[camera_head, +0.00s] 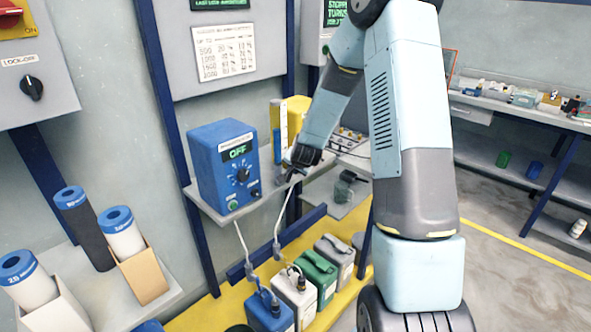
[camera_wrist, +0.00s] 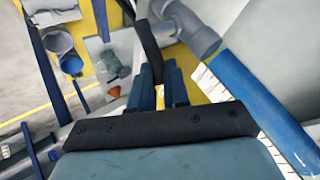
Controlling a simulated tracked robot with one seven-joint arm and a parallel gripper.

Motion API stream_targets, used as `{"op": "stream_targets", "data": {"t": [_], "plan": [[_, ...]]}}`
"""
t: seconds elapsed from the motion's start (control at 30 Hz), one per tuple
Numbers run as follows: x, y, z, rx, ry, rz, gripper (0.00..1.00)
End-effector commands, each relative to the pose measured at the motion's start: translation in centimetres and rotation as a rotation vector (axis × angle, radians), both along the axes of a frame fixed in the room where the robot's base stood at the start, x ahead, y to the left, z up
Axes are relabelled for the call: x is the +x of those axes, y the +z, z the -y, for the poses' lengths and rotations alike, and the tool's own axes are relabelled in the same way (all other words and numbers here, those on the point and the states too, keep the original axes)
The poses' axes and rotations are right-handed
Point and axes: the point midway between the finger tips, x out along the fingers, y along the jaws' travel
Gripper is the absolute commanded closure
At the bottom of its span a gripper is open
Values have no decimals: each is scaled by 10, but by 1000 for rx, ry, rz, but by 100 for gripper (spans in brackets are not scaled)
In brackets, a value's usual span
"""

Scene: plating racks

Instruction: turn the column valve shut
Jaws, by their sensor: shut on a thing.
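In the wrist view, a dark lever (camera_wrist: 149,45) runs down between the two blue fingers of my gripper (camera_wrist: 162,82). The fingers are shut on its near end. The lever's far end meets grey pipe fittings (camera_wrist: 196,34), which I take for the column valve. A blue-filled column (camera_wrist: 262,108) with a white scale lies beside them on the right. In the head view, the column (camera_head: 282,128) stands upright in front of a yellow panel. My gripper (camera_head: 297,166) is low beside the column; the lever is hidden there.
A blue control box (camera_head: 222,165) reading OFF stands on the shelf left of the column. Hoses (camera_head: 284,210) hang to several canisters (camera_head: 293,290) on the yellow floor stand below. White rolls with blue ends (camera_head: 122,232) stand at lower left. Open floor (camera_head: 500,250) lies at right.

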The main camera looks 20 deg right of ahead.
Motion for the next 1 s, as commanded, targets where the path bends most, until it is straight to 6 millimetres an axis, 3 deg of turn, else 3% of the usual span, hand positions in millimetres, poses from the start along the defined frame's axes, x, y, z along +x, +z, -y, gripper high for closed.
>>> {"op": "stream_targets", "data": {"t": [1.0], "plan": [[-13, 3, -24, -411, 9, 232, 100]]}}
